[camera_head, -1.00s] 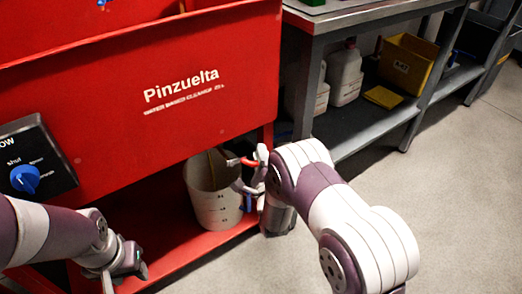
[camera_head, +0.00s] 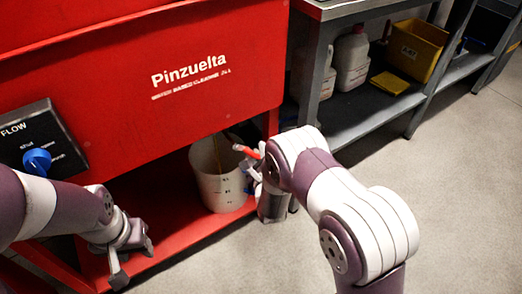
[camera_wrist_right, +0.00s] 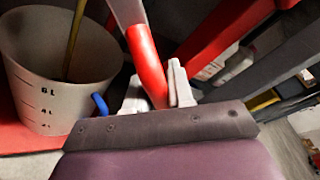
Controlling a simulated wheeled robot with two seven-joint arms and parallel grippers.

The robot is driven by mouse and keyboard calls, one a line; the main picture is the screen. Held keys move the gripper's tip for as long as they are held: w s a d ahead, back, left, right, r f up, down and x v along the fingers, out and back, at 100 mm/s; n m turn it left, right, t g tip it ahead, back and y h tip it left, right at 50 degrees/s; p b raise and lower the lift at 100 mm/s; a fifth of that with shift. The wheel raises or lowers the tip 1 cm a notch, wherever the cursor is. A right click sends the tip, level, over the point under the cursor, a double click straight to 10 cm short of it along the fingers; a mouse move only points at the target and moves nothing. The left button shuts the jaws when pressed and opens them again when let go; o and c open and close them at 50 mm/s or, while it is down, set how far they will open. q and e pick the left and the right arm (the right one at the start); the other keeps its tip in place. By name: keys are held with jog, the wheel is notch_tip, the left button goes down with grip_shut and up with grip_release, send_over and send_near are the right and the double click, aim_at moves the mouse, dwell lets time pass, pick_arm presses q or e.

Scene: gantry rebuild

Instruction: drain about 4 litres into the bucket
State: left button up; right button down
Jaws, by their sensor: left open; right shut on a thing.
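A white bucket (camera_head: 220,185) with litre marks stands on the red lower shelf under the red tank (camera_head: 150,90). In the right wrist view the bucket (camera_wrist_right: 60,105) shows marks that read 6L and 4L. A thin yellow-brown stream (camera_wrist_right: 77,35) runs down into it; the liquid level is hidden by the wall. My right gripper (camera_wrist_right: 157,92) is shut on a red handle (camera_wrist_right: 146,62) with a grey upper part, just right of the bucket. The handle (camera_head: 246,151) also shows in the head view. My left gripper (camera_head: 134,262) is open and empty over the shelf's front left.
A blue flow knob (camera_head: 37,161) sits on a black panel at the left. A grey bench (camera_head: 345,120) at the right holds white jugs (camera_head: 351,60), a yellow bin (camera_head: 415,50) and a yellow cloth or sponge (camera_head: 390,83). The floor in front is clear.

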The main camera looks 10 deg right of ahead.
jog(key=c, duration=1.1)
grip_release()
jog(key=s+p, duration=0.1)
jog(key=s, duration=0.3)
jog(key=s+r+p, duration=0.1)
jog(key=s+p, duration=0.1)
jog(key=s, duration=0.2)
jog(key=s+a+p, duration=0.1)
jog(key=s, duration=0.3)
jog(key=shift+s+r+p, duration=0.15)
jog(key=shift+s+p, duration=0.15)
jog(key=shift+p, duration=0.1)
